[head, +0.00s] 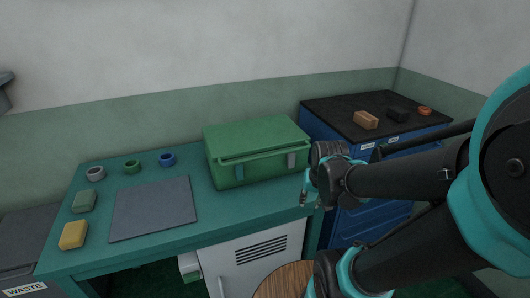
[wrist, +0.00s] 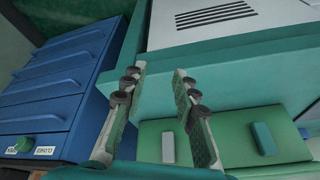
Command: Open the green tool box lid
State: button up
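The green tool box (head: 258,134) stands on the teal workbench, its lid down. Its front carries a teal latch (head: 239,173) on the left and a grey latch (head: 291,160) on the right. My gripper (head: 311,203) is low beside the box's front right corner, apart from it. In the wrist view the scene is upside down. There my gripper (wrist: 160,73) has its fingers spread with nothing between them. The box front (wrist: 215,135) lies behind and right of the fingers, with the grey latch (wrist: 168,148) and teal latch (wrist: 263,139) showing.
The teal workbench (head: 135,248) holds a dark mat (head: 153,208), several small rings, and a green and a yellow block on the left. A blue drawer cabinet (head: 350,225) stands right of the bench, with small items on top. A round wooden top (head: 283,281) is below in front.

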jog(key=w+a+r+m, duration=0.55)
jog(key=w+r, duration=0.25)
jog(key=r, duration=0.4)
jog(key=m+g, duration=0.2)
jog(key=m, duration=0.5)
send_near(267, 156)
jog(key=f, duration=0.2)
jog(key=w+f, duration=0.1)
jog(key=f, duration=0.4)
jog(key=shift+w+a+f, duration=0.15)
jog(key=shift+w+f, duration=0.1)
jog(key=shift+w, duration=0.1)
jog(key=shift+c, duration=0.2)
grip_shut()
